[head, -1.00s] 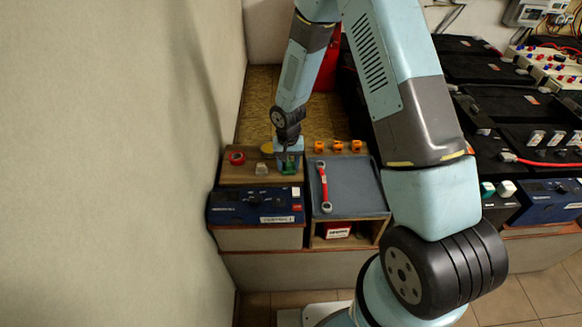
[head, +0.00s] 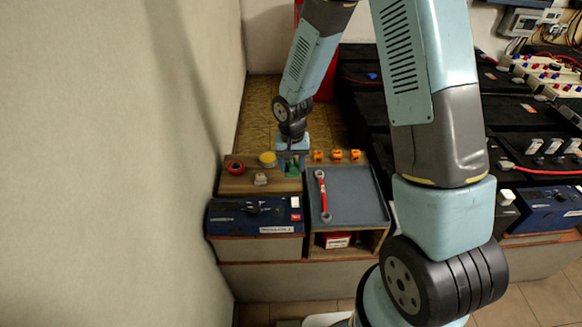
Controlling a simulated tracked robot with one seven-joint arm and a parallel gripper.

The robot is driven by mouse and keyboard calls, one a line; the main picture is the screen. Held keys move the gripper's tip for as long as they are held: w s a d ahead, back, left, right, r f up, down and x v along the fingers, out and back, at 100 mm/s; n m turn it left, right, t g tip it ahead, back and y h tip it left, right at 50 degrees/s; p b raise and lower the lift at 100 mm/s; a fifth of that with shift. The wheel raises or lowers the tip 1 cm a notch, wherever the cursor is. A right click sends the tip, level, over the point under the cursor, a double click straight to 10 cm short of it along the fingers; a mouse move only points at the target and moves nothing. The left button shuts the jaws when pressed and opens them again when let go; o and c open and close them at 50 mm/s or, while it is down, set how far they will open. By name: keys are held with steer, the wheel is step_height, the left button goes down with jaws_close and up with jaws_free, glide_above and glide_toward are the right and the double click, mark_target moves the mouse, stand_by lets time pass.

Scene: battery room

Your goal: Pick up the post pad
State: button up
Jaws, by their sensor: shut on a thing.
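The post pad appears to be the small green piece (head: 292,171) at the back right of the wooden shelf top, seen in the head view. My gripper (head: 292,166) points down over it and is shut on it. The fingers and the wrist hide part of the green piece. I cannot tell whether it touches the wood or is just above it.
Close by on the wooden top (head: 238,184) are a red roll (head: 236,168), a yellow round item (head: 267,159) and a pale block (head: 261,179). Orange pieces (head: 336,155) stand behind a grey-blue tray (head: 348,207) with a red wrench (head: 323,196). A wall is at left.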

steer(key=s+d+r, duration=0.2)
steer(key=s+r, duration=0.2)
steer(key=s, duration=0.5)
steer(key=shift+d+r, duration=0.2)
steer(key=o, duration=0.5)
steer(key=c, duration=0.3)
